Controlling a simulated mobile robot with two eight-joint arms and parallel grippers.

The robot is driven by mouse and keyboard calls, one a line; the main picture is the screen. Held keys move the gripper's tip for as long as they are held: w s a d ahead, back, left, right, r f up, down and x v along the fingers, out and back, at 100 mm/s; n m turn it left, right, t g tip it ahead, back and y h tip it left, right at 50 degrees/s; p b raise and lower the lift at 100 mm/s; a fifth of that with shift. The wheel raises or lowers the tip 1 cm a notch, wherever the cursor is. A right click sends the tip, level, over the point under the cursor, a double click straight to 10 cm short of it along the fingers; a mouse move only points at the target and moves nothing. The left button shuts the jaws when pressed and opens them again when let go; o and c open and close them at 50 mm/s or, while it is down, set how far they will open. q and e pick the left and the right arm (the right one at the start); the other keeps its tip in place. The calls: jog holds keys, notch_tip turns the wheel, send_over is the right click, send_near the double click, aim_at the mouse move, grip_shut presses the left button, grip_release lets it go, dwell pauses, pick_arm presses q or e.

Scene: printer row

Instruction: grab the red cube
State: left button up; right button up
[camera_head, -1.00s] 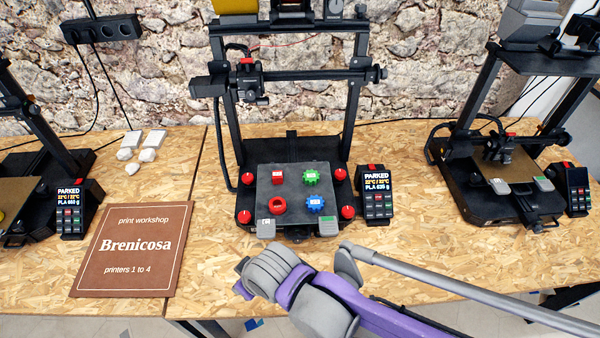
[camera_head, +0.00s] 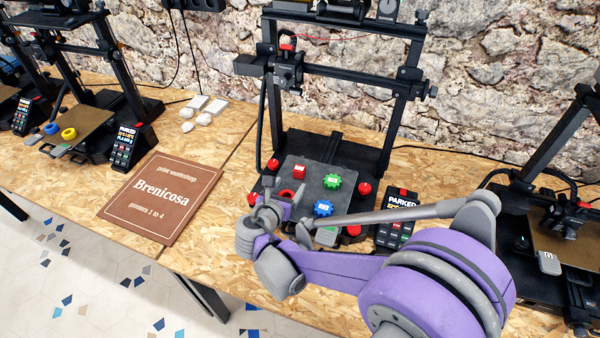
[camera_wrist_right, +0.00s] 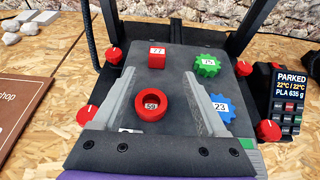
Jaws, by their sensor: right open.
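The red cube (camera_head: 299,171) sits at the back left of the middle printer's dark bed (camera_head: 326,172). In the right wrist view the red cube (camera_wrist_right: 157,57) has a white number label and stands just beyond the fingertips, between their lines. My right gripper (camera_head: 283,207) is over the front left part of the bed, and its fingers (camera_wrist_right: 159,75) are spread and empty. A red ring (camera_wrist_right: 152,104) shows between the fingers, nearer than the cube; I cannot tell the height gap. My left gripper is not in view.
A green gear (camera_wrist_right: 207,64) stands right of the cube, and a blue gear (camera_wrist_right: 222,107) is partly behind the right finger. Red knobs (camera_wrist_right: 113,55) edge the bed. The printer frame (camera_head: 392,130) rises behind. A display (camera_head: 396,214) stands at right.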

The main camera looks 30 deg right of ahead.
aim_at(298, 170)
jog(key=x, duration=1)
jog(key=shift+w+f, duration=0.1)
jog(key=shift+w, duration=0.3)
jog(key=shift+s, duration=0.1)
grip_shut()
